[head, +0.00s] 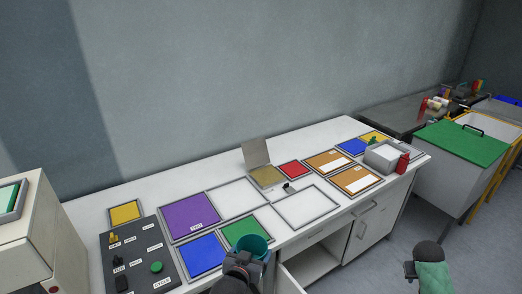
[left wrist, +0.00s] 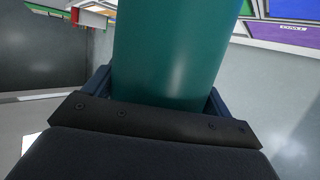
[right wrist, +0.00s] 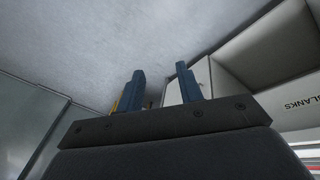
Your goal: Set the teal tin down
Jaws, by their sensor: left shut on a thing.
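The teal tin (head: 254,243) is upright and open-topped, at the front edge of the white worktop. My left gripper (head: 246,262) is shut on it. In the left wrist view the tin (left wrist: 178,55) fills the space between the blue fingers, its base hidden behind the gripper. In the head view it overlaps the front of a green panel (head: 238,229); I cannot tell whether it touches the worktop. My right gripper shows in the right wrist view (right wrist: 163,85) with fingers apart and nothing between them, away from the worktop.
The white worktop (head: 150,182) holds framed panels: purple (head: 190,213), blue (head: 203,255) and white ones (head: 307,206). A dark control panel (head: 140,250) stands left. A grey box (head: 383,155) and red can (head: 403,162) stand at the right end. A cabinet door (head: 290,282) hangs open below.

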